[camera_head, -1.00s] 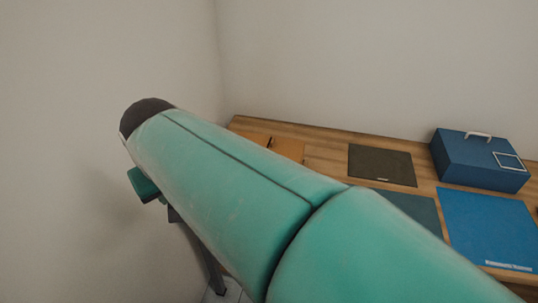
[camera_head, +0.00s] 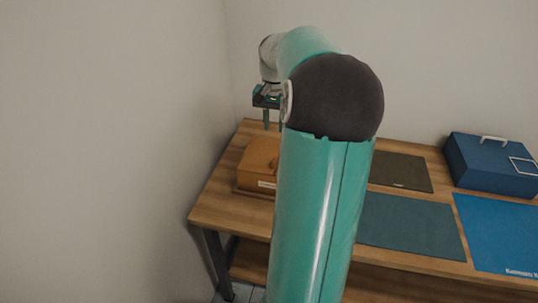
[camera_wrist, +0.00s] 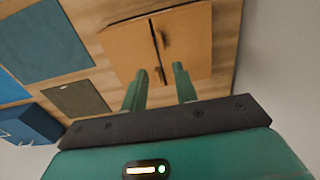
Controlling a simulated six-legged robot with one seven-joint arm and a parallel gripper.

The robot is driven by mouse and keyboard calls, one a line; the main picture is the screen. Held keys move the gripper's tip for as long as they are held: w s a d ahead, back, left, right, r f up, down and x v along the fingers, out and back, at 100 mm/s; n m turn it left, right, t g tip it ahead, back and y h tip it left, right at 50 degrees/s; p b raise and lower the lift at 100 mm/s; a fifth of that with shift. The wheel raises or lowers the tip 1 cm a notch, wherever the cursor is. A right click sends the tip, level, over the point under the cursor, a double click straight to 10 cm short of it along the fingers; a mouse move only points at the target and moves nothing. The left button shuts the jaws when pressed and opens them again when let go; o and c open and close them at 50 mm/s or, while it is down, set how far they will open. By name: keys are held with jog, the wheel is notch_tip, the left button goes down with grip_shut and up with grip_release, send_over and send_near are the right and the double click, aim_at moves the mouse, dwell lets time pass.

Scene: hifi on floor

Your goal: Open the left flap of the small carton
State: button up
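The small carton (camera_head: 258,160) is orange-brown and stands at the left end of the wooden table; my arm hides its right part in the head view. The wrist view shows its top (camera_wrist: 125,48) from above. Both flaps look closed, meeting at a dark seam with a small dark tab (camera_wrist: 166,39) beside it. My gripper (camera_head: 268,118) is above the carton. In the wrist view its two green fingers (camera_wrist: 160,72) are apart with nothing between them, pointing at the carton's top. Whether the fingertips touch it cannot be told.
A blue box with a handle (camera_head: 490,165) stands at the right back. A dark mat (camera_head: 402,172), a teal mat (camera_head: 415,225) and a blue mat (camera_head: 500,230) lie flat on the table (camera_head: 225,205). Walls stand close at the left and back.

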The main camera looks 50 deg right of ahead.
aim_at(273, 159)
notch_tip(273, 159, down, 13)
jog(key=shift+f, duration=0.15)
dwell(0.4)
jog(key=shift+w, duration=0.1)
grip_shut()
